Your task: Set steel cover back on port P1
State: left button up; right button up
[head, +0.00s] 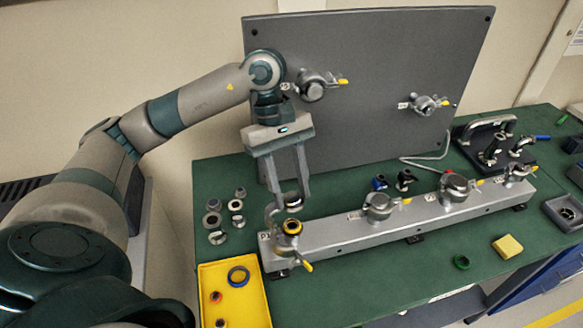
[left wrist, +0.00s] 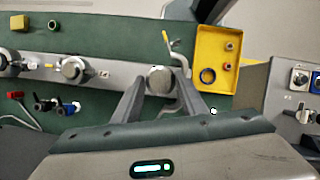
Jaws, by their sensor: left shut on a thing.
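The steel cover (head: 293,201) is a small round metal disc. My left gripper (head: 291,199) is shut on it, with one finger on each side. Port P1 (head: 291,228) is at the left end of the long steel manifold (head: 330,237); its top shows an orange-yellow ring around a dark opening. In the head view the cover is just above and behind the port, apart from it. In the left wrist view the cover (left wrist: 160,80) is between the fingertips and hides the port. An open clamp with a yellow handle (head: 307,266) hangs at P1. My right gripper is not in view.
A yellow tray (head: 207,271) with a blue ring and small parts lies at the front left. Several metal rings (head: 212,220) lie left of the manifold. Other clamped ports (head: 379,205) line the manifold. A grey upright panel (head: 370,80) stands behind.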

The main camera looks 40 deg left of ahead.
pick_arm(q)
jog(key=shift+w+a, duration=0.1)
jog(key=shift+w, duration=0.05)
jog(key=shift+r, duration=0.1)
dwell(0.3)
jog(key=shift+f+b, duration=0.95)
jog(key=shift+f, duration=2.45)
jog(key=shift+f+b, duration=0.55)
jog(key=shift+b, duration=0.15)
